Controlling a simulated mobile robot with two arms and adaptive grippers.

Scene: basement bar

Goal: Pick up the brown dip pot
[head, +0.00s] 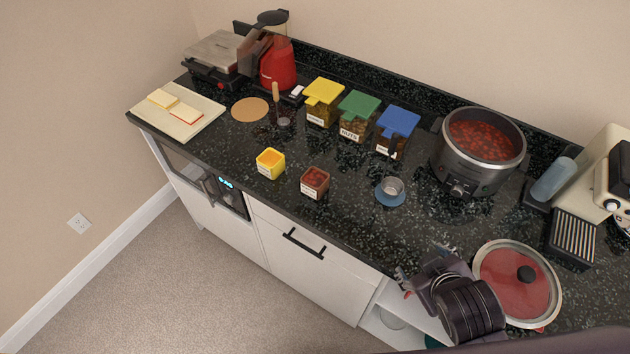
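The brown dip pot (315,182) is a small square pot with a red-brown dip and a white label. It stands upright near the front edge of the dark speckled counter (340,220). My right gripper (421,264) is at the lower right, by the counter's front edge, well to the right of the pot and apart from it. Its fingers look spread, with nothing seen between them. My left gripper is not in view.
A yellow dip pot (270,163) stands left of the brown pot. A small metal cup (391,187) on a blue saucer is to its right. Lidded jars (357,115) stand behind, a slow cooker (477,150) at the right. A red glass lid (518,283) lies beside my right gripper.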

